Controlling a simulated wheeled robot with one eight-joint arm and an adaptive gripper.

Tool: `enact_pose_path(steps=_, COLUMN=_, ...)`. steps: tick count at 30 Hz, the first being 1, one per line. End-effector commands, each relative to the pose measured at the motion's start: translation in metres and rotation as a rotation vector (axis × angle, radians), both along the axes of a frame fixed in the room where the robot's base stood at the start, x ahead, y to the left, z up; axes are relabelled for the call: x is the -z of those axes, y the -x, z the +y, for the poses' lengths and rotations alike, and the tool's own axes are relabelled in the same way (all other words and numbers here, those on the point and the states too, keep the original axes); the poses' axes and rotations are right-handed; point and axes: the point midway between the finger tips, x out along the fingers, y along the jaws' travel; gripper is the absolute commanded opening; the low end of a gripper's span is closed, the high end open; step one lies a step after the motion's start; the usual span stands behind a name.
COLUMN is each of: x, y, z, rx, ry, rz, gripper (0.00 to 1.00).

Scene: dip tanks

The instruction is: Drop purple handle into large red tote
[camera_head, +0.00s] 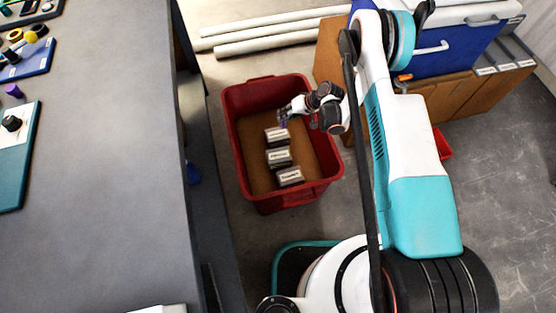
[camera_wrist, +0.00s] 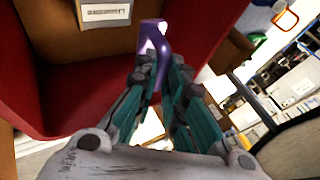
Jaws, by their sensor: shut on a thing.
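The large red tote (camera_head: 241,160) stands on the floor beside the dark bench, with a brown bottom and several labelled grey boxes inside. My gripper (camera_head: 285,115) is over the tote's upper right part in the head view. In the wrist view my gripper (camera_wrist: 158,80) is shut on the purple handle (camera_wrist: 153,33), a bent purple piece that sticks out past the fingertips. The handle shows only as a small purple spot in the head view (camera_head: 283,124). The tote's red wall (camera_wrist: 200,28) shows behind it in the wrist view. The handle's exact height above the tote cannot be told.
The labelled boxes (camera_head: 278,157) stand in a row in the tote. A long grey bench (camera_head: 110,150) is on the left, with small parts and trays. White pipes (camera_head: 265,38) lie behind the tote. Brown cartons (camera_head: 330,50) stand at the upper right.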

Motion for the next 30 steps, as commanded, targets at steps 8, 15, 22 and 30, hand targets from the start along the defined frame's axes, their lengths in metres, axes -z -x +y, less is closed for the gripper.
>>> enact_pose_path(steps=8, x=0.0, y=0.0, z=0.0, rx=0.0, ry=0.0, rz=0.0, gripper=0.22)
enact_pose_path(steps=15, x=0.0, y=0.0, z=0.0, rx=0.0, ry=0.0, rz=0.0, gripper=0.34)
enact_pose_path(steps=22, x=-0.003, y=0.0, z=-0.003, rx=0.001, ry=0.0, rz=0.001, gripper=0.34)
enact_pose_path(steps=30, x=-0.037, y=0.007, z=-0.03, rx=0.002, ry=0.0, rz=0.001, gripper=0.34)
